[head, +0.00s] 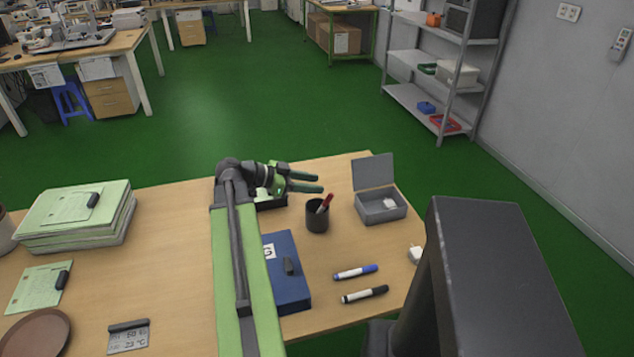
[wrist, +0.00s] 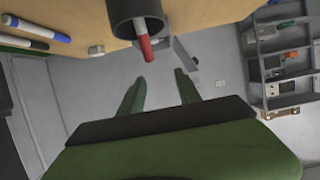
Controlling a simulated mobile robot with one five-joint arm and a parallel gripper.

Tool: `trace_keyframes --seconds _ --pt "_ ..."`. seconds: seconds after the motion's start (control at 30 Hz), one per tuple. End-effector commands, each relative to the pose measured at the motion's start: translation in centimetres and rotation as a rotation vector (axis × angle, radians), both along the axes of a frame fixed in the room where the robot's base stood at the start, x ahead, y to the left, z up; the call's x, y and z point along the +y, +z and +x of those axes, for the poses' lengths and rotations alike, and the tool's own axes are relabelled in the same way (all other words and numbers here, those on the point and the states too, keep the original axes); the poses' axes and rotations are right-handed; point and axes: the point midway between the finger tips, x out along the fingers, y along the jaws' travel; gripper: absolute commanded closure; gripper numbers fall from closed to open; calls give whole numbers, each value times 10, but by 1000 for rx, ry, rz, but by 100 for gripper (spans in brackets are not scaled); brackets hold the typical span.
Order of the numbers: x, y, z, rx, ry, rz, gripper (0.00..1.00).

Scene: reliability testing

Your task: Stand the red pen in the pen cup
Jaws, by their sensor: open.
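The red pen (head: 326,202) stands in the dark pen cup (head: 317,220), leaning with its red end above the rim. In the wrist view, the red pen (wrist: 144,45) sticks out of the mouth of the cup (wrist: 122,12). My gripper (head: 322,184) is above and just left of the cup, fingers pointing right. In the wrist view my gripper (wrist: 160,78) has its two fingers apart with nothing between them. The pen is beyond the fingertips and appears clear of them. The pen's lower part is hidden inside the cup.
An open grey box (head: 381,208) stands right of the cup. A blue box (head: 287,275) lies in front, beside my arm. A blue-capped marker (head: 355,272) and a black-capped marker (head: 365,294) lie nearer. Paper stacks (head: 75,217) are at the left.

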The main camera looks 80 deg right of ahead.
Motion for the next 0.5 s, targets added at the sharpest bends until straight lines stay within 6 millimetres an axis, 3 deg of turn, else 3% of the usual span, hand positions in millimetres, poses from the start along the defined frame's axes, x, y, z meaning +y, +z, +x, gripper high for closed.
trace_keyframes --seconds 0.3,0.5 --pt "34 40 77 1 5 1 60" --pt "52 55 115 1 2 1 60"
